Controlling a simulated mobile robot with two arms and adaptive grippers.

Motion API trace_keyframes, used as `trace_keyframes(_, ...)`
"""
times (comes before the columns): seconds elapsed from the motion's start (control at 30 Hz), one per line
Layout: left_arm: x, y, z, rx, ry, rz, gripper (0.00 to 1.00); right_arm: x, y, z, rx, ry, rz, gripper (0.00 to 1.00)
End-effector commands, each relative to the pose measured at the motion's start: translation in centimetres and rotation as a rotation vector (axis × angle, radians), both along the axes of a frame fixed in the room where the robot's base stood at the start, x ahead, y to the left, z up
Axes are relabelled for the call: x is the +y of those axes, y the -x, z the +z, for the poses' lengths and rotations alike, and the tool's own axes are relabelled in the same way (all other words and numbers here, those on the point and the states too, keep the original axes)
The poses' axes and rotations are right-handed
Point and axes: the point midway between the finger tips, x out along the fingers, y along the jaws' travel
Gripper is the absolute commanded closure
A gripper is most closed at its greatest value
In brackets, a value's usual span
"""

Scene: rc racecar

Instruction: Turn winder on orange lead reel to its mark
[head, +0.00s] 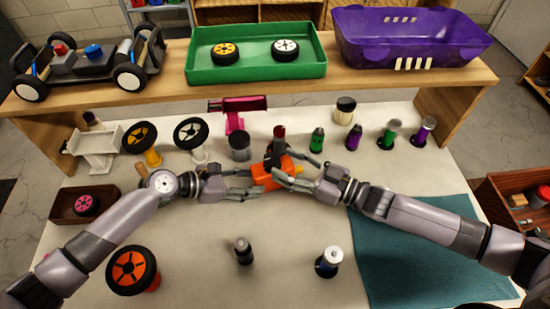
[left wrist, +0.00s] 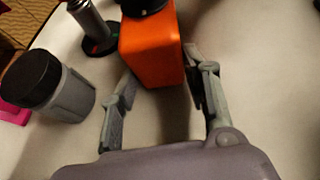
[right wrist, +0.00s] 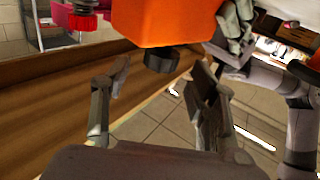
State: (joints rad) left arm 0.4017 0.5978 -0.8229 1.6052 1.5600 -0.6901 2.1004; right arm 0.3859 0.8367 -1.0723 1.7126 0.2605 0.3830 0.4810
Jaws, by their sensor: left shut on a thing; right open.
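The orange lead reel (head: 266,176) is a boxy body held above the white table between my two hands. My left gripper (head: 254,184) is shut on it; in the left wrist view its fingers lie along both sides of the orange body (left wrist: 152,52). A dark round part shows on the reel's far end there. In the right wrist view a black knob (right wrist: 161,60), likely the winder, sticks out of the orange body (right wrist: 165,20). My right gripper (right wrist: 161,76) is open, its fingers apart on either side of the knob. I cannot make out the mark.
Behind the reel stand a grey-black canister (head: 239,147), a red-topped post (head: 279,138), a magenta stand (head: 234,115) and several coloured posts. A teal mat (head: 420,265) lies at the right.

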Motion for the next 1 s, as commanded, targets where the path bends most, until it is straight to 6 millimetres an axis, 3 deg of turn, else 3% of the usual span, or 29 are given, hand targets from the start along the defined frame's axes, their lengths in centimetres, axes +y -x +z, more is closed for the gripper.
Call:
trace_keyframes(0.1, 0.0, 0.0, 0.0, 0.000, 0.001, 0.000, 0.81, -2.4, 1.6, -0.1, 0.003, 0.003, -0.001, 0.46)
trace_keyframes(0.3, 0.0, 0.0, 0.0, 0.000, 0.001, 0.000, 0.81, -5.2, 3.3, -0.1, 0.001, 0.002, 0.000, 0.46)
trace_keyframes(0.5, 0.0, 0.0, 0.0, 0.000, 0.001, 0.000, 0.81, -6.2, 4.0, 0.0, -0.001, -0.001, 0.002, 0.46)
trace_keyframes(0.83, 0.0, 0.0, 0.0, 0.000, 0.001, 0.000, 0.81, -6.2, 4.0, 0.0, -0.001, -0.001, 0.001, 0.46)
trace_keyframes(0.87, 0.0, 0.0, 0.0, 0.000, 0.001, 0.000, 0.56, -6.2, 4.0, 0.0, -0.001, -0.001, 0.001, 0.46)
trace_keyframes(1.0, 0.0, 0.0, 0.0, 0.000, 0.001, 0.000, 0.47, -6.2, 4.0, 0.0, -0.001, -0.001, 0.001, 0.46)
